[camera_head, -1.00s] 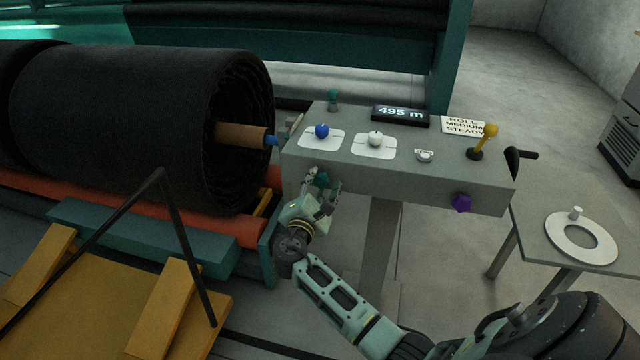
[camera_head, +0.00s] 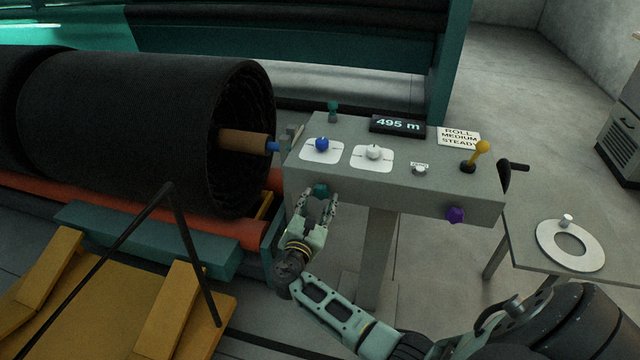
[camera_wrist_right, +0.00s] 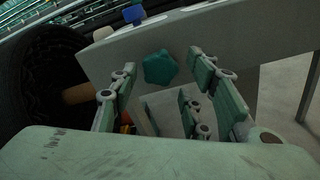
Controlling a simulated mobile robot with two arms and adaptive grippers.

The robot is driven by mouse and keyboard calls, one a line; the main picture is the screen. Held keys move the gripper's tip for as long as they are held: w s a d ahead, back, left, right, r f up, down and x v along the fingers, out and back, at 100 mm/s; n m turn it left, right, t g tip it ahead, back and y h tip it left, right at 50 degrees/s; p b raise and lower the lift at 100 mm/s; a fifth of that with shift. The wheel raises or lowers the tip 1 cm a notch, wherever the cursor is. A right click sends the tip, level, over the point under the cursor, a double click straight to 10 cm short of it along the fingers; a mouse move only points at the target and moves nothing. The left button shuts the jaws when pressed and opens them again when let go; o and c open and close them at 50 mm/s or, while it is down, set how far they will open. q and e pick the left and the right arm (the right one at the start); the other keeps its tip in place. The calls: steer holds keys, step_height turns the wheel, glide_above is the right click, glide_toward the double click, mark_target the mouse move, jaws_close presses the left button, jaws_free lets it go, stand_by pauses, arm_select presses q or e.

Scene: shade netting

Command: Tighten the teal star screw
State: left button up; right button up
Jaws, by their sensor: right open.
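The teal star screw (camera_head: 320,190) sits on the front face of the grey control box (camera_head: 395,178), near its left end. In the right wrist view the teal star screw (camera_wrist_right: 160,67) shows as a star-shaped knob beyond and between the fingers. My right gripper (camera_head: 318,203) is open just in front of and below the screw; its fingers point up at it. In the right wrist view my right gripper (camera_wrist_right: 172,85) is open with nothing between its pads. I cannot tell whether a finger touches the screw. My left gripper is not in view.
On the box top are a blue knob (camera_head: 322,144), a white knob (camera_head: 374,152), a display (camera_head: 398,125) and a yellow lever (camera_head: 481,148). A purple knob (camera_head: 455,215) is on the front face. A black netting roll (camera_head: 130,125) lies left.

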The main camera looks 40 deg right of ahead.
mark_target(320, 196)
steer(key=shift+r+n, duration=0.2)
steer(key=shift+n, duration=0.3)
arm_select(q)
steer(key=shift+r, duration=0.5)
arm_select(e)
steer(key=shift+f, duration=0.25)
steer(key=shift+b+x, duration=0.6)
steer(key=shift+x, duration=1)
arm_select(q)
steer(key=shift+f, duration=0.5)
arm_select(e)
steer(key=shift+c, duration=0.3)
steer(key=shift+a, duration=0.1)
steer(key=c, duration=0.7)
steer(key=shift+f, duration=0.1)
jaws_close()
